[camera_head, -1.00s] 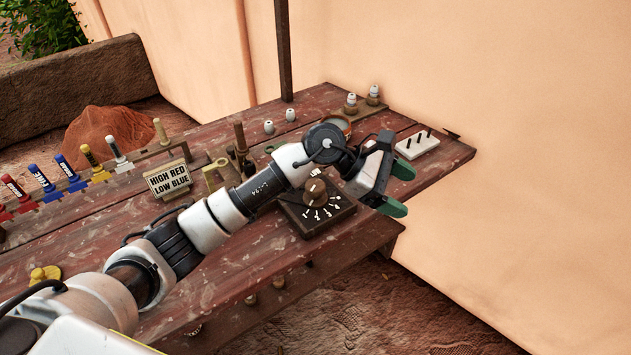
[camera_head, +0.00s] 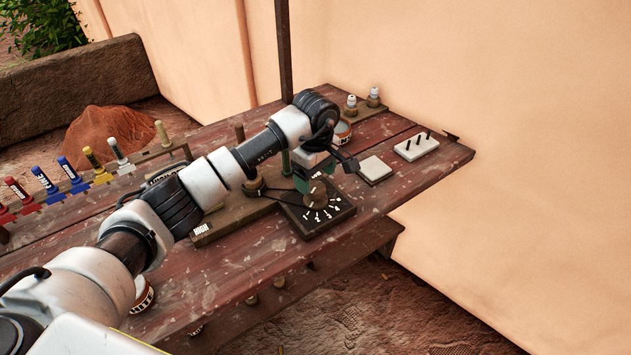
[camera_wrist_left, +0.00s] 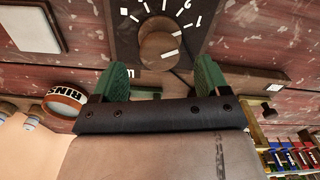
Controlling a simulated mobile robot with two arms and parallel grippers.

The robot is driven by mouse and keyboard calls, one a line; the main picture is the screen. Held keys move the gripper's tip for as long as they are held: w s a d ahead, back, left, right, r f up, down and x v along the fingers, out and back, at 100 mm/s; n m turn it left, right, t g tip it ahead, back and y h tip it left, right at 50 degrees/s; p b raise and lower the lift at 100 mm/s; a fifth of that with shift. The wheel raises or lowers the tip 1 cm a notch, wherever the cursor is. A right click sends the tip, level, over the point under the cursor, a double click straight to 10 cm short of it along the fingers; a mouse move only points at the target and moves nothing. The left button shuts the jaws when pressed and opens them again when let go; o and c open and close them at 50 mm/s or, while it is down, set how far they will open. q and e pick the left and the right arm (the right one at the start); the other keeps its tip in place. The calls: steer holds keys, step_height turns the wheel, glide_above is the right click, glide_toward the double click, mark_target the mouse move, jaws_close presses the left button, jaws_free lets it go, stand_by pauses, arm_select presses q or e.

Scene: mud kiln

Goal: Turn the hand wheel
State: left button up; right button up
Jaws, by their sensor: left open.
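The hand wheel (camera_head: 315,195) is a round brown knob on a dark square plate (camera_head: 325,216) with white numbers and tick marks. It stands near the front edge of the wooden table. In the left wrist view the knob (camera_wrist_left: 158,50) shows just ahead of the gap between my fingertips. My left gripper (camera_head: 308,172) points down over the dial with its green fingers apart and nothing held. Its fingers also show in the left wrist view (camera_wrist_left: 161,66), one on each side of the knob's line. I cannot tell whether they touch it. My right gripper is not in view.
A rack of coloured markers (camera_head: 75,178) stands at the left. A white tile (camera_head: 374,168) and a pegged white block (camera_head: 416,146) lie right of the dial. A round tin (camera_head: 341,130) and small bottles (camera_head: 373,97) stand behind. The table front is mostly clear.

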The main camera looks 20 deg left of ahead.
mark_target(316, 187)
arm_select(q)
steer(key=shift+f, duration=1.6)
steer(key=c, duration=0.9)
